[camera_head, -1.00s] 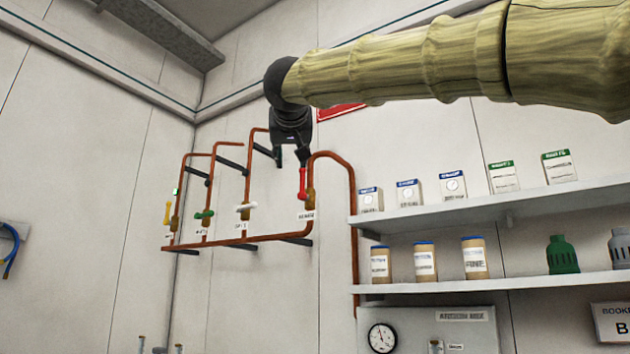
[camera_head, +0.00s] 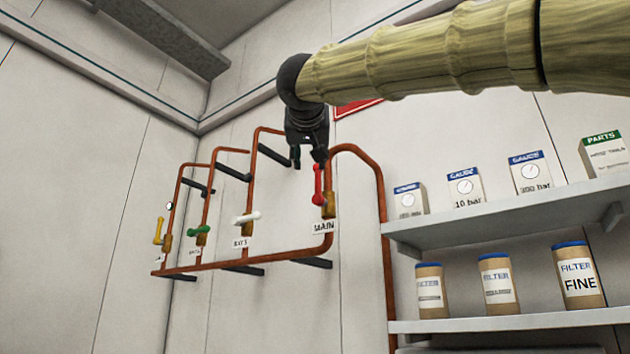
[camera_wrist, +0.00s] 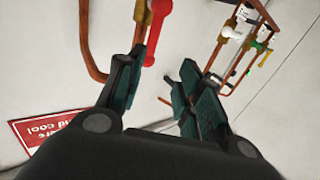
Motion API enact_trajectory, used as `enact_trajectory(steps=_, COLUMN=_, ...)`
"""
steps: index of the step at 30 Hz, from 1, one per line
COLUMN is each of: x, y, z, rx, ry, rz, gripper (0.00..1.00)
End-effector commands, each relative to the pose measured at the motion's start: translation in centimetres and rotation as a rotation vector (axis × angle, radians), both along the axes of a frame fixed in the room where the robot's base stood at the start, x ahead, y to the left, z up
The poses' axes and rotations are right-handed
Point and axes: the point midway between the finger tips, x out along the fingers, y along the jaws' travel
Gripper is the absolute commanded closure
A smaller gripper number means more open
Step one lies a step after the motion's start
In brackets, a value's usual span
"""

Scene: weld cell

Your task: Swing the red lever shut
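The red lever (camera_head: 317,186) stands upright beside the brass valve body of the pipe marked MAIN, at the right end of the copper manifold. In the wrist view the red lever (camera_wrist: 157,32) enters from the top, and its near end lies close to the inner side of the left finger. My gripper (camera_head: 309,163) hangs fingers down at the lever's upper end. Its two fingers are apart in the wrist view (camera_wrist: 165,62). I cannot tell whether the left finger touches the lever.
White (camera_head: 247,218), green (camera_head: 198,233) and yellow (camera_head: 159,231) levers sit on the pipes to the left. The curved copper pipe (camera_head: 377,185) rises right of the lever. Shelves (camera_head: 480,231) with boxes and filter canisters are at the right. A red sign (camera_wrist: 45,128) is on the wall.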

Motion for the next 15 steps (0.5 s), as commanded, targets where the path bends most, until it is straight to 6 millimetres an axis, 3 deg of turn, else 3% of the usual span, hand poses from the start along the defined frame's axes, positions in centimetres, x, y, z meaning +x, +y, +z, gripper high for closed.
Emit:
enact_trajectory(steps=7, x=5.3, y=-1.4, z=-0.2, rx=-0.002, ry=0.011, rz=-0.019, gripper=0.64)
enact_trajectory(steps=15, x=8.2, y=-1.5, z=-0.2, rx=-0.001, ry=0.009, rz=-0.017, gripper=0.64)
